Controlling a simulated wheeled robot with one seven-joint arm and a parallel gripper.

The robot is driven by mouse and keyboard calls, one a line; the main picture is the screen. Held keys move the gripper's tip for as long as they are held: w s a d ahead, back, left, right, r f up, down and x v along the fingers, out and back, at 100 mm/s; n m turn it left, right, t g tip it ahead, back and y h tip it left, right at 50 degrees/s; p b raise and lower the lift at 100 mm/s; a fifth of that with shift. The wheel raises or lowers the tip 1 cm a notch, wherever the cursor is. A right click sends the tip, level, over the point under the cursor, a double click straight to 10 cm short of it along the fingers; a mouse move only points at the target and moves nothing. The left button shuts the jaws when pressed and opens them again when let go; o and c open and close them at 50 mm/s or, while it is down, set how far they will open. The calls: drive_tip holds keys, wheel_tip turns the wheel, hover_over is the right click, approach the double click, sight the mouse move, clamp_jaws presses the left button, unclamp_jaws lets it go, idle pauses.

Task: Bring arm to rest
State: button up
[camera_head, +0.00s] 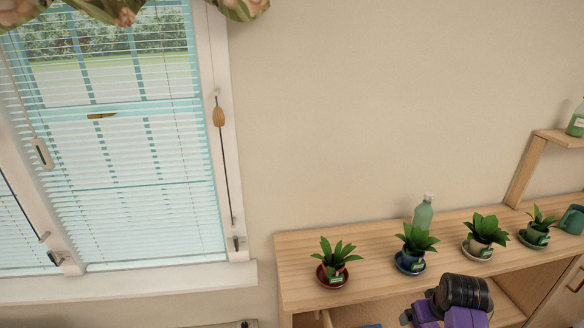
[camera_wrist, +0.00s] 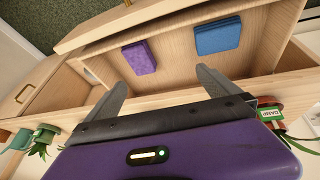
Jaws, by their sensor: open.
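My gripper (camera_wrist: 161,78) is open, its two grey fingers apart with nothing between them in the wrist view. The fingers show in front of the wooden cabinet (camera_wrist: 170,97) and its open drawer or compartment (camera_wrist: 175,73). A purple cloth or pad (camera_wrist: 140,57) and a blue one (camera_wrist: 218,36) lie inside, apart from the fingers. In the head view my purple and black arm (camera_head: 462,294) rises at the lower right, in front of the cabinet (camera_head: 300,258). The fingers are hidden in that view.
Several potted plants stand along the cabinet top, including one on a red saucer (camera_head: 332,278) and one on a blue saucer (camera_head: 410,267). A spray bottle (camera_head: 423,215) stands behind them. A teal watering can (camera_head: 573,219) and a raised shelf (camera_head: 556,138) are at right. A blind-covered window (camera_head: 120,140) is at left.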

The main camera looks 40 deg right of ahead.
drive_tip(key=w+a+r+n+t+h, duration=0.1)
drive_tip(key=w+a+r+t+h, duration=0.4)
drive_tip(key=r, duration=0.1)
drive_tip(key=a+r+n+t+y+b, duration=0.1)
drive_tip(key=a+r+n+t+y, duration=0.35)
drive_tip(key=a, duration=1.15)
drive_tip(key=s+a+r+n+t+y, duration=0.1)
drive_tip(key=s+a+r+y, duration=0.1)
drive_tip(key=s+a, duration=0.5)
drive_tip(key=s+a+r+n+t+y+b, duration=0.1)
drive_tip(key=s+a+r+y, duration=0.1)
drive_tip(key=s+a, duration=0.6)
drive_tip(key=a+r, duration=0.1)
drive_tip(key=a, duration=0.2)
drive_tip(key=shift+t+b, duration=0.3)
drive_tip(key=shift+t, duration=0.05)
drive_tip(key=shift+c, duration=0.4)
